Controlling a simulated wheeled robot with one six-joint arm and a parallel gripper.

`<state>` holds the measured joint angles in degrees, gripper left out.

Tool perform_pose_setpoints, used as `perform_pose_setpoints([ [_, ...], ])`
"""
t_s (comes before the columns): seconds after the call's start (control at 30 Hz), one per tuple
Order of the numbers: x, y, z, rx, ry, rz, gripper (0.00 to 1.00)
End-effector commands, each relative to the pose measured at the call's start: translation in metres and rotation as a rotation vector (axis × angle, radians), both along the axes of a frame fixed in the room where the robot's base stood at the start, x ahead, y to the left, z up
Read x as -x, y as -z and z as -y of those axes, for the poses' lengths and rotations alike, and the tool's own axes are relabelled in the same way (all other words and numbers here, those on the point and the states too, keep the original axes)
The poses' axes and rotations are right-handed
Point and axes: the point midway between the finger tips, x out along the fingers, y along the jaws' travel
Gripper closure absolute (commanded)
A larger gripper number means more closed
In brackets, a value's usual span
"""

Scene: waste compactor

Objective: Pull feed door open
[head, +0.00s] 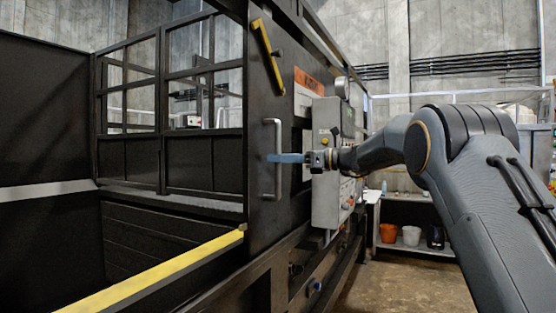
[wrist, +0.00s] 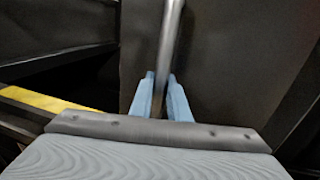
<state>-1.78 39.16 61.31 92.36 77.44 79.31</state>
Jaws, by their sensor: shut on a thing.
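The feed door (head: 260,218) is a dark panel on the compactor's side, with a grey vertical bar handle (head: 279,185) on it. My gripper (head: 272,158) reaches in from the right, with its blue fingers at the handle's middle. In the wrist view the handle (wrist: 172,40) runs down between the two blue fingers of my gripper (wrist: 160,88), which are shut on it. The handle's lower part is hidden by my gripper there. I cannot tell from these frames whether the door is fully closed.
A grey control box (head: 328,190) stands close behind my gripper, beside the handle. A yellow-edged rail (head: 160,270) runs low in front of the open bay at left. A yellow lever (head: 267,55) sits above the handle. Shelves with buckets (head: 411,235) stand at back right.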

Motion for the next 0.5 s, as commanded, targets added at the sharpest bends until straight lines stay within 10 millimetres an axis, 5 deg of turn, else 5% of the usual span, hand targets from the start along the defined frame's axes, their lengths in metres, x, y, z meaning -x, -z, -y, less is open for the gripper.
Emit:
perform_pose_setpoints([
  [0.03, 0.0003, -0.0021, -0.0008, -0.001, 0.0, 0.003, 1.0],
  [0.07, 0.0003, -0.0021, -0.0009, -0.001, 0.0, 0.003, 0.83],
  [0.17, 0.0004, -0.0019, -0.001, -0.001, 0.0, 0.002, 0.66],
  [0.5, 0.0007, -0.0006, 0.0014, 0.0, -0.001, 0.001, 0.66],
])
